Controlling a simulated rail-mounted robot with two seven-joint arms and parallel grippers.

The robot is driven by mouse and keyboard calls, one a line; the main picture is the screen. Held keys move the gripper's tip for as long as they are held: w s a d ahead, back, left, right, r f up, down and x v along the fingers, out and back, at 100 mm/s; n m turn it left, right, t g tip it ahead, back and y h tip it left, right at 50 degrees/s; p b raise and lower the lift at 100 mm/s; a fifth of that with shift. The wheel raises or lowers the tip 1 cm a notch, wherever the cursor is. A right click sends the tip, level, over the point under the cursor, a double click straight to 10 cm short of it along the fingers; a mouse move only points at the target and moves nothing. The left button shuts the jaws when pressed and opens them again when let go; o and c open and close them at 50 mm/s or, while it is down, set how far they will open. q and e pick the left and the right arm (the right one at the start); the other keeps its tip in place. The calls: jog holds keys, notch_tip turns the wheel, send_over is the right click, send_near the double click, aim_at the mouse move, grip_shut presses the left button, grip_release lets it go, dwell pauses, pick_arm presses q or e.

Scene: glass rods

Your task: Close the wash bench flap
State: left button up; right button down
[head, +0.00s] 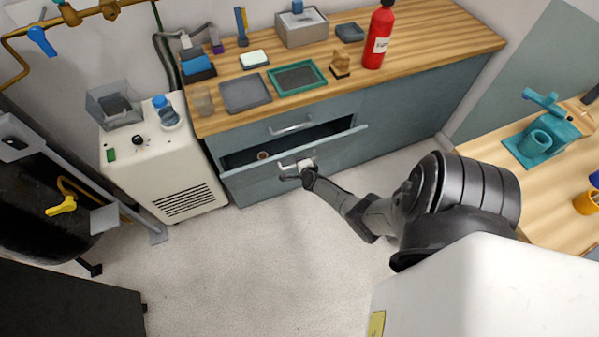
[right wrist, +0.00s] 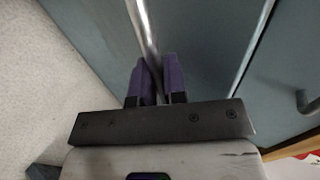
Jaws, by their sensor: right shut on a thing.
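The wash bench flap (head: 345,143) is a grey-blue front panel on the wooden-topped bench in the head view. It stands open, its top edge out from the bench, with a dark gap behind it. A metal bar handle (head: 285,167) is on the flap. My right gripper (head: 303,170) is at this handle. In the right wrist view the purple fingers (right wrist: 156,75) are shut on the metal bar (right wrist: 147,35), one on each side of it. My left gripper is not in view.
A small brown round item (head: 262,155) shows inside the opening. Another handle (head: 290,127) sits on the panel above. A white machine (head: 180,175) stands close to the left of the bench. The floor (head: 280,250) in front is clear.

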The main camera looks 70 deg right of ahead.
aim_at(297, 155)
jog(key=w+d, duration=0.1)
jog(key=w+d+r, duration=0.1)
jog(key=w+d, duration=0.1)
jog(key=shift+d+r+b, duration=0.2)
jog(key=shift+r+b, duration=0.1)
jog(key=shift+w+d+r, duration=0.25)
jog(key=shift+w+d, duration=0.4)
jog(key=shift+d, duration=0.25)
jog(key=shift+s+f+b, duration=0.1)
jog(key=shift+b, duration=0.2)
jog(key=shift+a, duration=0.1)
jog(key=shift+f, duration=0.1)
jog(key=c, duration=1.6)
grip_release()
jog(key=shift+o, duration=0.7)
jog(key=shift+w+d, duration=0.2)
jog(key=shift+d, duration=0.05)
jog(key=shift+a, duration=0.1)
